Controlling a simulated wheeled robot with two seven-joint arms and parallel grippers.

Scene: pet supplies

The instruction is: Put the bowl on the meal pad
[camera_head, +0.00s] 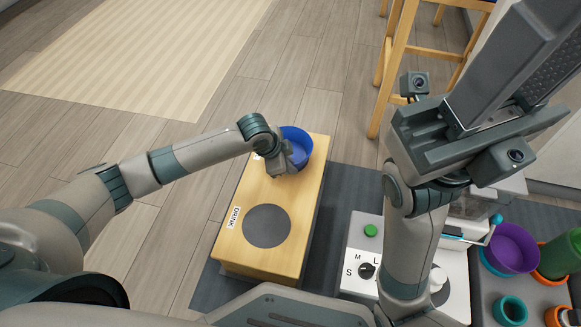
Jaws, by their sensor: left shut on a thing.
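A blue bowl (297,141) is at the far end of a wooden stand (268,189). My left gripper (282,160) is shut on the bowl's near side. The bowl is at or just above the stand top; I cannot tell whether it touches. A label beside the bowl is mostly hidden by my gripper, and no meal pad shows under the bowl. A dark round pad (267,226) marked "DRINK" is bare at the stand's near end. My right gripper (520,75) is raised close to the camera at upper right, its jaw state unclear.
A white device (362,235) with a green button and dial stands right of the stand. A grey tray (485,290) at lower right holds a purple bowl (511,248), a teal cup (510,310) and a green cup (560,255). A wooden stool (384,90) stands behind.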

